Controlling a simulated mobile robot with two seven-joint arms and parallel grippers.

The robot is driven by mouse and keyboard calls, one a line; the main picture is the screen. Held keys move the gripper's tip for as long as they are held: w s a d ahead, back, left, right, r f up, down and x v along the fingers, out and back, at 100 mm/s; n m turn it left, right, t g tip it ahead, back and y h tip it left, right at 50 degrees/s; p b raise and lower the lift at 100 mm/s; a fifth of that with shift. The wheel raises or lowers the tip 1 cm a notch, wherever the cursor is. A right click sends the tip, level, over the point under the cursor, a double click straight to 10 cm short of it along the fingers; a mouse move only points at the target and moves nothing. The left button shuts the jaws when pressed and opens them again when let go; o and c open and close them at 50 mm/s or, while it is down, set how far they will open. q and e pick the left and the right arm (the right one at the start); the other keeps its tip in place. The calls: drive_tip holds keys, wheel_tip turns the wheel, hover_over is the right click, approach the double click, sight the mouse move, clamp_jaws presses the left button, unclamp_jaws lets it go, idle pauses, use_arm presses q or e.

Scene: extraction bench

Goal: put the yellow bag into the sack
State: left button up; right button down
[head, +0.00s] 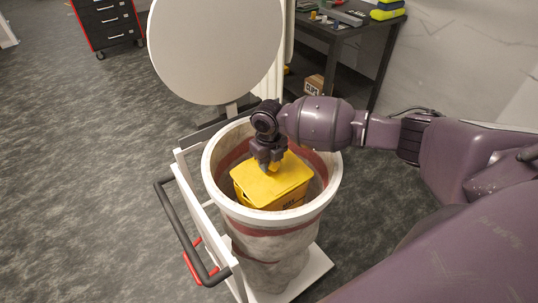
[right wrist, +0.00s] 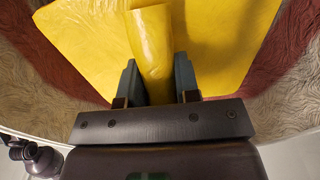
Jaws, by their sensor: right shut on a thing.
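The yellow bag (head: 272,184) is a boxy bag inside the mouth of the sack, with dark lettering on its front side. The sack (head: 272,238) is pale with red bands and stands open under a white ring rim on a cart. My right gripper (head: 269,165) reaches down into the sack's mouth and is shut on the raised yellow part on top of the bag. In the right wrist view the fingers (right wrist: 158,82) stand on both sides of this yellow part (right wrist: 152,45). The bag's underside is hidden, so I cannot tell if it rests on anything.
A round white lid (head: 215,50) stands raised behind the sack. The white cart (head: 205,212) has a dark handle (head: 185,235) at the left. A dark workbench (head: 345,35) with small items is at the back, and a drawer cabinet (head: 108,22) is at the far left. The left floor is clear.

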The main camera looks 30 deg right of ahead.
drive_tip(key=shift+f, duration=0.4)
drive_tip(key=c, duration=0.8)
unclamp_jaws()
drive_tip(key=shift+f, duration=0.1)
drive_tip(key=shift+c, duration=0.2)
wheel_tip(320, 180, up, 12)
drive_tip(key=shift+w+r, duration=0.1)
